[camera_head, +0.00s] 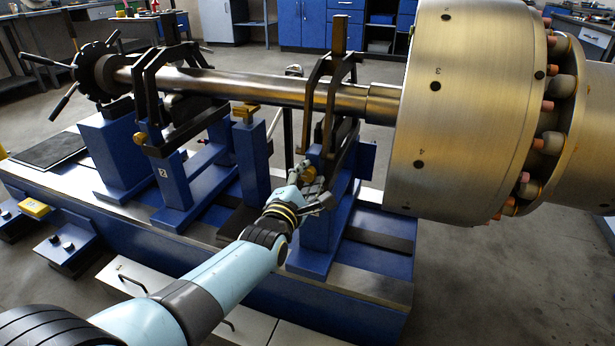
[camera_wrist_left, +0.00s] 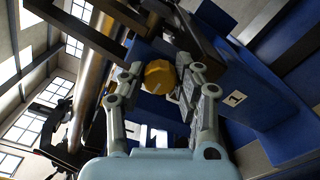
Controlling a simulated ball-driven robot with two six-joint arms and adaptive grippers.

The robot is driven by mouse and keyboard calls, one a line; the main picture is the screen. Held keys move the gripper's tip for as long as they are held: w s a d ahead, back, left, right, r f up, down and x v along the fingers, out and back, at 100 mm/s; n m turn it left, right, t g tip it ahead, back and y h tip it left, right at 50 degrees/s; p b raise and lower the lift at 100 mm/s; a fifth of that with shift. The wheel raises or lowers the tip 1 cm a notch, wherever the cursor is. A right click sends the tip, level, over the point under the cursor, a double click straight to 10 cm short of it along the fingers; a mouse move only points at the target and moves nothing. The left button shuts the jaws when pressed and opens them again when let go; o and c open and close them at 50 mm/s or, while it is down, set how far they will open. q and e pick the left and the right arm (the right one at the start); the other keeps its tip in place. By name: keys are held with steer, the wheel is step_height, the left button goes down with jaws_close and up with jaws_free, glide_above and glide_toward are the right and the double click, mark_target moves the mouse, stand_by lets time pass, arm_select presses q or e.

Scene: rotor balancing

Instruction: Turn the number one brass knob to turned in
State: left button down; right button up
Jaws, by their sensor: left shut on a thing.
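The number one brass knob (camera_wrist_left: 160,77) sits between the fingers of my left gripper (camera_wrist_left: 157,85) in the left wrist view, with the fingers against its sides. In the head view my left gripper (camera_head: 308,188) reaches the blue pedestal (camera_head: 322,225) under the right-hand bearing support, and the knob (camera_head: 309,174) is mostly hidden by the fingers. My right gripper is not in view.
A steel shaft (camera_head: 240,86) runs above to the large brass-coloured rotor (camera_head: 460,110) at the right. A black support frame (camera_head: 331,92) stands just above my gripper. Another brass knob (camera_head: 140,138) is on the pedestal marked 2. A black handwheel (camera_head: 97,72) is at the far left.

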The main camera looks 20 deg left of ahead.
arm_select(q)
steer(key=c, duration=0.9)
jaws_free()
steer(key=shift+c, duration=0.2)
steer(key=s, duration=1.2)
steer(key=shift+a, duration=0.2)
steer(key=shift+s, duration=0.15)
